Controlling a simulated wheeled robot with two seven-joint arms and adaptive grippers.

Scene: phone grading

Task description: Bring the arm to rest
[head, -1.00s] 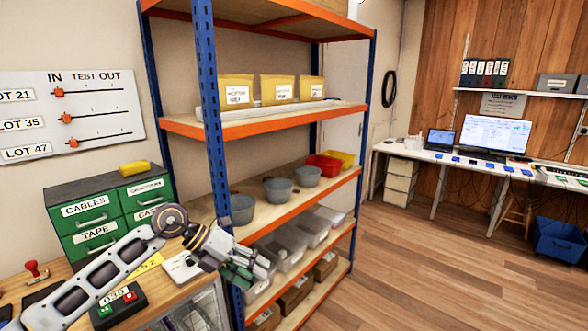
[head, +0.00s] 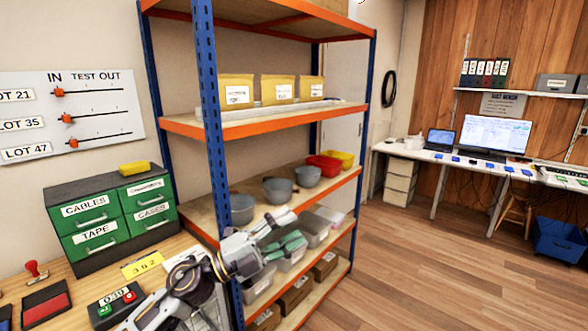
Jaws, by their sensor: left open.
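My left arm comes in from the bottom left, over the right end of the wooden counter. My right gripper is not in view.
Green drawers (head: 95,215) stand on the counter, with a small device with buttons (head: 118,303) and a red ink pad (head: 45,306) in front. Grey bowls (head: 278,190) sit on the middle shelf.

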